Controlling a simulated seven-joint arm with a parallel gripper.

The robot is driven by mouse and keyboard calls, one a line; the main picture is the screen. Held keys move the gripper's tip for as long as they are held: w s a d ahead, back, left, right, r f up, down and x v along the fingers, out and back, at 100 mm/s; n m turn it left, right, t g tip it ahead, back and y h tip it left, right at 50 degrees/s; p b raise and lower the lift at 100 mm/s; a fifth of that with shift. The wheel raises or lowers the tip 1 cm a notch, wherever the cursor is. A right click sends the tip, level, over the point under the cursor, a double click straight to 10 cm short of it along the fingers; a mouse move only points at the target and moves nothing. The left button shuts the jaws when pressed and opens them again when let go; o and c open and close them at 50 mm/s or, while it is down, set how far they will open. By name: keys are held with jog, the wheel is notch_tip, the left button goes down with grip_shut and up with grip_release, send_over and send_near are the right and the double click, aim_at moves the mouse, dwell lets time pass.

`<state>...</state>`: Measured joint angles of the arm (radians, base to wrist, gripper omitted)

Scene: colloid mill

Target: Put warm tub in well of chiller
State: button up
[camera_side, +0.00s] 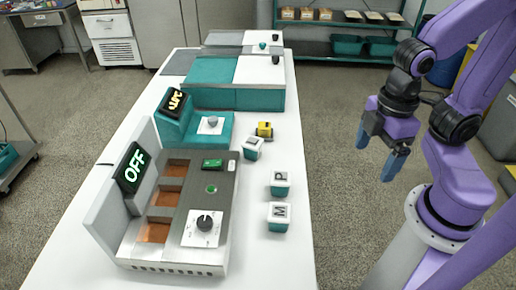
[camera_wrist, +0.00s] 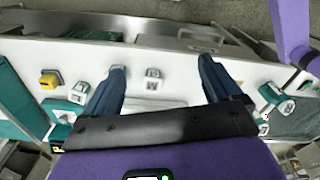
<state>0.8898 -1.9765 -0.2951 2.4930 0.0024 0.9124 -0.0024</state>
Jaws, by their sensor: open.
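The chiller is the grey machine (camera_side: 208,190) at the near left in the side view, with an OFF display and a row of open copper-floored wells (camera_side: 164,199). Three small white-and-teal tubs stand upright on the table to its right: one marked P (camera_side: 280,184), one marked M or W (camera_side: 278,217), and one farther back (camera_side: 253,149) with an unclear letter. I cannot tell for sure which is warm. My gripper (camera_side: 380,152) is open and empty, in the air right of the tubs. In the wrist view the M-or-W tub (camera_wrist: 153,73) shows between my fingers (camera_wrist: 162,68).
A small yellow-and-black block (camera_side: 265,130) stands beside the farthest tub. A teal device (camera_side: 205,128) with a knob and tilted display stands behind the chiller. A larger teal-and-white unit (camera_side: 235,95) is farther back. The table's right front strip (camera_side: 275,262) is clear.

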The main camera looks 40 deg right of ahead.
jog(key=w+a+m, duration=0.2)
jog(key=w+a, duration=0.2)
jog(key=w, duration=0.5)
jog(key=m+t, duration=0.1)
jog(key=m, duration=0.5)
send_over(252, 141)
jog(key=s+d, duration=0.1)
jog(key=s, duration=0.2)
notch_tip(252, 141, down, 5)
jog(key=f, duration=0.3)
jog(key=w+f, duration=0.1)
jog(key=f, duration=0.3)
jog(key=w+f, duration=0.1)
jog(key=f, duration=0.3)
jog(key=shift+a, duration=0.2)
jog(key=shift+w+a+f, duration=0.1)
jog(key=shift+w+f, duration=0.05)
jog(key=shift+f, duration=0.7)
jog(key=shift+w+a+f, duration=0.1)
jog(key=shift+a+f, duration=0.05)
jog(key=shift+f, duration=0.7)
jog(key=shift+w+a+f, duration=0.1)
jog(key=shift+w+f, duration=0.05)
jog(key=shift+f, duration=0.7)
jog(key=c, duration=1.3)
jog(key=shift+o, duration=0.2)
jog(key=shift+r, duration=0.1)
